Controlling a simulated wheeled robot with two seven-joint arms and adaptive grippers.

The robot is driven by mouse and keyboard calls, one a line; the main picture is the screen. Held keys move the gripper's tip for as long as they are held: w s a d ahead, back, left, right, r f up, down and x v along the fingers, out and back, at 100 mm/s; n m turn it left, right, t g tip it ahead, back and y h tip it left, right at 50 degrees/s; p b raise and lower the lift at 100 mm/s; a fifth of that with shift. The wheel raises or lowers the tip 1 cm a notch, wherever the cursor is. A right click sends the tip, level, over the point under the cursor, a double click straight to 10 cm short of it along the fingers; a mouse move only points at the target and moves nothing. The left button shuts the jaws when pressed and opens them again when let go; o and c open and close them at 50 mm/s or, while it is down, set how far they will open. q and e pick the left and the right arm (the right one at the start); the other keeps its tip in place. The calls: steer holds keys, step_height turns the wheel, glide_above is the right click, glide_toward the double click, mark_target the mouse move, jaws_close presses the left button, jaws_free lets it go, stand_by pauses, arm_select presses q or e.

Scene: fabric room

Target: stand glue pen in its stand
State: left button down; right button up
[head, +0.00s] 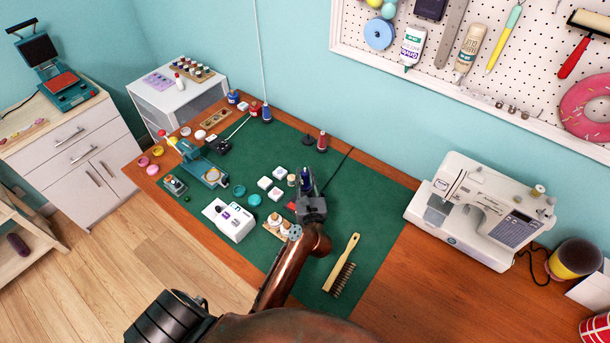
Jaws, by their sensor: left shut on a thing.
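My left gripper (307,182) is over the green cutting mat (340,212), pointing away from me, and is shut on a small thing. That thing is mostly hidden by the fingers; I take it for the glue pen, but its shape and tilt cannot be made out. A thin dark line runs from beside the gripper to the upper right. A small black holder (222,146) at the mat's far left, with a slim pale rod beside it, may be the stand; I cannot be sure. My gripper is well to its right. My right gripper is not in view.
White square pots (264,183) lie left of my gripper, and a wooden rack with white bottles (278,229) stands below left. A dark red bottle (322,142) stands behind. A brush (343,264) and a sewing machine (477,212) are at right.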

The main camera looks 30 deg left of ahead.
arm_select(q)
steer(key=c, duration=1.7)
jaws_free()
steer(key=shift+o, duration=0.2)
